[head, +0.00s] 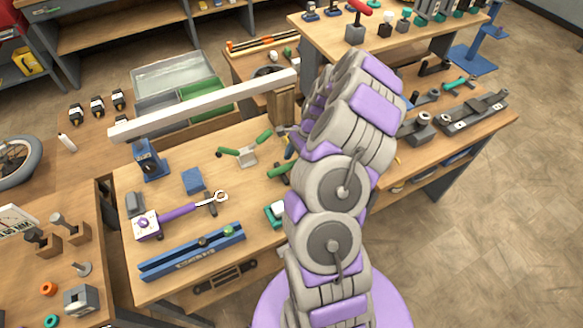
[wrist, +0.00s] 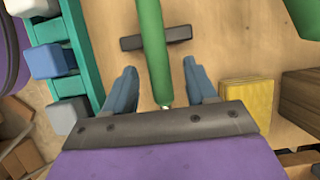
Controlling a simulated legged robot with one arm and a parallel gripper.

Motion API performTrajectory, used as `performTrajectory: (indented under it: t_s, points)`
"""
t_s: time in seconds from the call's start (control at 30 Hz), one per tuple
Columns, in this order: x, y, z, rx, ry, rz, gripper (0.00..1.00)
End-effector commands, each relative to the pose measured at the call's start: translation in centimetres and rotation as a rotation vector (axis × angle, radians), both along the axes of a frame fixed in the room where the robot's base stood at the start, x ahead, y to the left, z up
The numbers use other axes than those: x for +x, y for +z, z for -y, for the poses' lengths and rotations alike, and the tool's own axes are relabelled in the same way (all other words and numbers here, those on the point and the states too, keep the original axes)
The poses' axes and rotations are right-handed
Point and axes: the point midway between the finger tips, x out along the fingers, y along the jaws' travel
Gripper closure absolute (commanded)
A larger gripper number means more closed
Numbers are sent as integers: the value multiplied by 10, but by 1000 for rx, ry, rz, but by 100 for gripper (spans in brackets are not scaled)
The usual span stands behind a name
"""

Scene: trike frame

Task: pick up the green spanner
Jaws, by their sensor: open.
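A long green handle (wrist: 151,50), which looks like the green spanner, runs down the wrist view from the top edge and ends in a pale tip between my jaws. A dark grey crosspiece (wrist: 156,38) lies across it, apparently underneath. My gripper (wrist: 160,88) is open, with one blue-grey finger on each side of the handle's lower end and visible gaps on both sides. In the head view my arm hides the gripper; a green piece (head: 279,171) shows at the arm's left edge, and I cannot tell if it is the same handle.
A teal rack (wrist: 82,40) with blue and white blocks stands left in the wrist view. A yellow block (wrist: 247,98) and a brown block (wrist: 302,98) stand right. A long pale beam (head: 205,103) spans above the workbench (head: 225,213). A purple-handled tool (head: 178,213) lies on the bench.

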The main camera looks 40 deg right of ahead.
Motion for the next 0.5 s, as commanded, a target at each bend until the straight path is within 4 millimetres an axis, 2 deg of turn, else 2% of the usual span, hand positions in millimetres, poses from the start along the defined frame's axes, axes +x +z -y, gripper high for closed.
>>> performTrajectory:
  t_s: [0.07,0.27,0.5]
  points:
    - [0,-8,-3,0,1,0,44]
    - [1,-8,-1,1,0,0,44]
    - [1,-8,-1,1,0,0,65]
